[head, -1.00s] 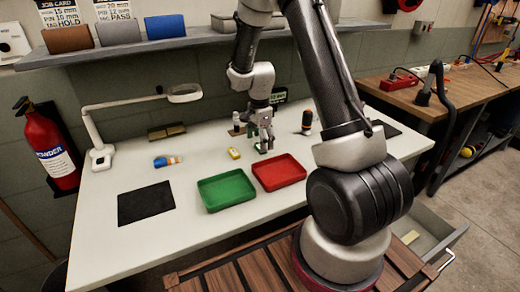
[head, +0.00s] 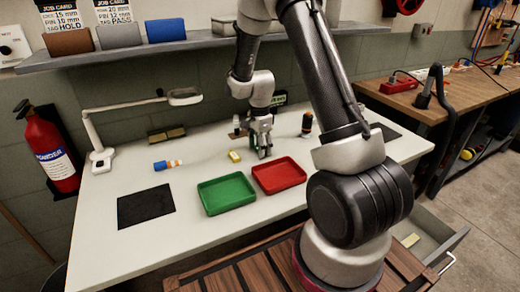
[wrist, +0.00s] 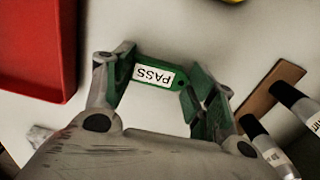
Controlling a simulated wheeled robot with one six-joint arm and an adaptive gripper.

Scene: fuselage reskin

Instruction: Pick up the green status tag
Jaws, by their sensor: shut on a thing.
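The green status tag (wrist: 155,76) shows in the wrist view between the two fingers of my gripper (wrist: 160,84). It has a white label reading PASS and a small hole at one end. My gripper is shut on it, one finger at each end. In the head view my gripper (head: 262,150) is over the white table, just behind the red tray; the tag is too small to make out clearly there.
A red tray (head: 299,184) and a green tray (head: 205,208) stand in front of my gripper. A yellow item (head: 235,156), a blue-capped tube (head: 160,165) and a dark bottle (head: 307,123) stand nearby. A black mat (head: 146,217) lies at left.

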